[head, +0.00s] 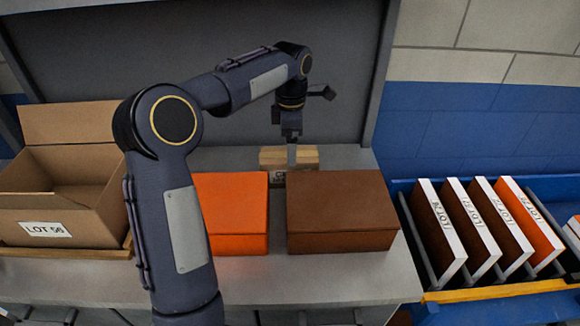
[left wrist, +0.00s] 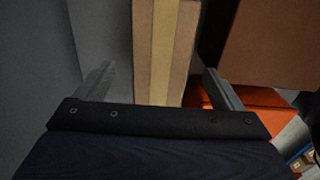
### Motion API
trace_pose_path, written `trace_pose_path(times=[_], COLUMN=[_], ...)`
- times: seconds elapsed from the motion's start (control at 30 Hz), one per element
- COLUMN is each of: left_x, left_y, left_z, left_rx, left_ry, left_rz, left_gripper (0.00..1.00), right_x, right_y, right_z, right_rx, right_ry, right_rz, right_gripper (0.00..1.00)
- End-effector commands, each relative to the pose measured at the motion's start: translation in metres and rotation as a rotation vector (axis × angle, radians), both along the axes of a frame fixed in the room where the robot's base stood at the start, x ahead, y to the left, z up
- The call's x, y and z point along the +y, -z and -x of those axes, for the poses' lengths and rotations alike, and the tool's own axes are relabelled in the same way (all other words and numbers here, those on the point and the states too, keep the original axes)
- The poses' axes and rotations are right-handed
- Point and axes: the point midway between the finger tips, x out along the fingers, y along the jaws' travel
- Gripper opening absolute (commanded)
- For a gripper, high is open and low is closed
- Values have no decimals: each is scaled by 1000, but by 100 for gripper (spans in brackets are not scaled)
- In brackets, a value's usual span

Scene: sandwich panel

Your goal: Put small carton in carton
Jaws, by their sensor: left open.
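The small carton (head: 303,158) is a tan box with a lighter tape strip, at the back of the counter behind the orange and brown boxes. My left gripper (head: 291,150) reaches down over it. In the left wrist view the gripper (left wrist: 160,88) is open, with one finger on each side of the small carton (left wrist: 166,45) and gaps between. The open carton (head: 85,195), labelled LOT 56, stands at the left with its flaps up. The part of it I see inside is empty; my arm hides its right edge. My right gripper is not in view.
An orange box (head: 232,212) and a larger brown box (head: 340,212) stand in front of the small carton. A blue rack (head: 405,200) with several upright labelled panels is at the right. A grey back panel (head: 80,60) rises behind the counter.

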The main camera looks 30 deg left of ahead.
Motion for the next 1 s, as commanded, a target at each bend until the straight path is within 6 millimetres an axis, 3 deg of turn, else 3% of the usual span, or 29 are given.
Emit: trace_pose_path(times=[0.6, 0.87, 1.0], left_x=[4, 4, 4], left_y=[73, 77, 77], left_z=[4, 4, 4], left_rx=[2, 0, 0], left_ry=[-12, -13, -13], left_rz=[1, 0, 0], left_gripper=[89, 89, 75], right_x=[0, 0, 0], right_y=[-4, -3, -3], right_z=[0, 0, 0], right_rx=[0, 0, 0], right_ry=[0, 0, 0], right_rz=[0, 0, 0], right_gripper=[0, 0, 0])
